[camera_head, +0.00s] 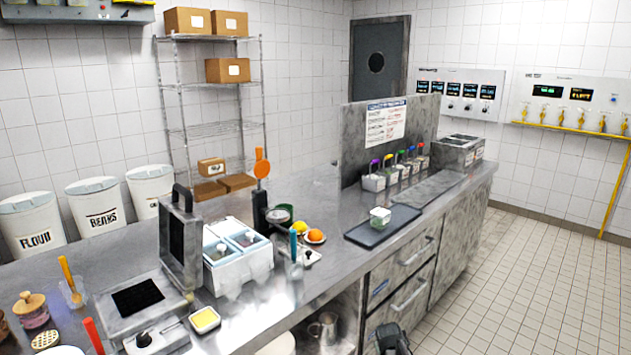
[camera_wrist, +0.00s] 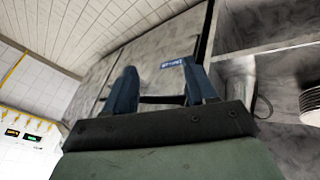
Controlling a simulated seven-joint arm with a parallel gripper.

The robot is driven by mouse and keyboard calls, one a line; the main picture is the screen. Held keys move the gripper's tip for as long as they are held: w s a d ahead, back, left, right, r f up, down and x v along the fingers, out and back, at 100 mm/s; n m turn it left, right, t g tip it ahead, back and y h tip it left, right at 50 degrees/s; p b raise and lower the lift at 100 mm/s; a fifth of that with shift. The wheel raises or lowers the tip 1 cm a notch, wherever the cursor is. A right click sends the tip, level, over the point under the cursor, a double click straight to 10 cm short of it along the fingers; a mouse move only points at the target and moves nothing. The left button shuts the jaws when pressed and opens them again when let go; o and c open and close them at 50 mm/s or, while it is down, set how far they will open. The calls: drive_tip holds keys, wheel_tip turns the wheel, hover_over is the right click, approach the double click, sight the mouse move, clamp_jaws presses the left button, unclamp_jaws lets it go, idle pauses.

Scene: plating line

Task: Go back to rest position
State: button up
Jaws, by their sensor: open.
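My gripper (camera_head: 391,338) shows only in part at the bottom edge of the head view, low in front of the counter drawers. In the wrist view my gripper (camera_wrist: 165,88) has its two blue fingers spread apart, with nothing between them. Behind the fingers are grey drawer fronts (camera_wrist: 230,28) and a small blue label. The steel counter (camera_head: 330,215) stands above and beyond my gripper, and I see no contact with it.
On the counter are a dark tray (camera_head: 370,236) with a small white container (camera_head: 380,217), an open press (camera_head: 140,300), a white two-bin box (camera_head: 238,270) and several colour-topped containers (camera_head: 373,182). An open shelf with a metal jug (camera_head: 324,328) is below. Tiled floor (camera_head: 520,270) at right is clear.

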drive_tip(key=s+a+f+m+g+y, duration=0.1)
drive_tip(key=s+a+f+g, duration=0.15)
drive_tip(key=s+f, duration=0.8)
drive_tip(key=s+a+f+m+g, duration=0.15)
drive_tip(key=s+f+g, duration=0.4)
drive_tip(key=s, duration=0.85)
drive_tip(key=s+a+f+g, duration=0.1)
drive_tip(key=s+f, duration=0.1)
drive_tip(key=s, duration=0.7)
drive_tip(key=s+a+f+g+y, duration=0.1)
drive_tip(key=s+f+g, duration=0.1)
drive_tip(key=s, duration=0.7)
drive_tip(key=s+a+f+m+g, duration=0.1)
drive_tip(key=s+a+f, duration=0.1)
drive_tip(key=s, duration=0.7)
drive_tip(key=shift+f+g+y, duration=0.25)
drive_tip(key=shift+g+y, duration=0.05)
drive_tip(key=shift+y, duration=0.1)
